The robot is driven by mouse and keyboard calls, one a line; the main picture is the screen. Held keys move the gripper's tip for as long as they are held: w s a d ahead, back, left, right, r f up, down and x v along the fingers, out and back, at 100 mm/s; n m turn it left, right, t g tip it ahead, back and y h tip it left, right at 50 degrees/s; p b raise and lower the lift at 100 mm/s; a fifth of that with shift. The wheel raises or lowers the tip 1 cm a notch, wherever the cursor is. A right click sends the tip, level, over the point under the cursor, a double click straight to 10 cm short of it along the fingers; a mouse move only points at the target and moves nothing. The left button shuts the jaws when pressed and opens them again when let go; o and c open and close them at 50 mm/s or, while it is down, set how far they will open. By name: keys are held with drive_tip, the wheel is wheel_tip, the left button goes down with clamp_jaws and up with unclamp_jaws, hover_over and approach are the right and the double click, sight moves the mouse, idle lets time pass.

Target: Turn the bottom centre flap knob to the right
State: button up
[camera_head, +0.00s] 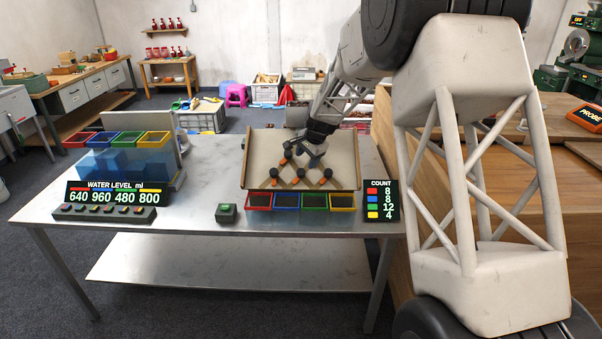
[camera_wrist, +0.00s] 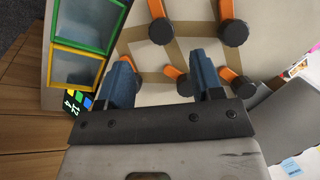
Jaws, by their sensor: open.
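The tilted board (camera_head: 250,150) carries several orange flaps with dark round knobs. The bottom centre flap knob (camera_head: 299,181) is in the lowest row, above the bins. My gripper (camera_head: 312,155) is over the upper part of the board in the head view, apart from that knob. In the wrist view, my gripper (camera_wrist: 167,78) has its two blue fingers spread with a gap between them. One dark knob (camera_wrist: 184,86) shows within that gap, beyond the fingers; I cannot tell which flap it belongs to. Other knobs show farther up and to the right.
Red, blue, green and yellow bins (camera_head: 286,208) line the board's lower edge. A count display (camera_head: 381,200) stands at their right and a green button box (camera_head: 227,213) at their left. Water tanks (camera_head: 125,160) stand on the table's left. The middle of the table is clear.

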sight(301, 171)
drive_tip(key=shift+w+a+f, duration=0.1)
drive_tip(key=shift+f, duration=0.05)
idle(0.3)
drive_tip(key=shift+x, duration=3.85)
drive_tip(key=c, duration=0.9)
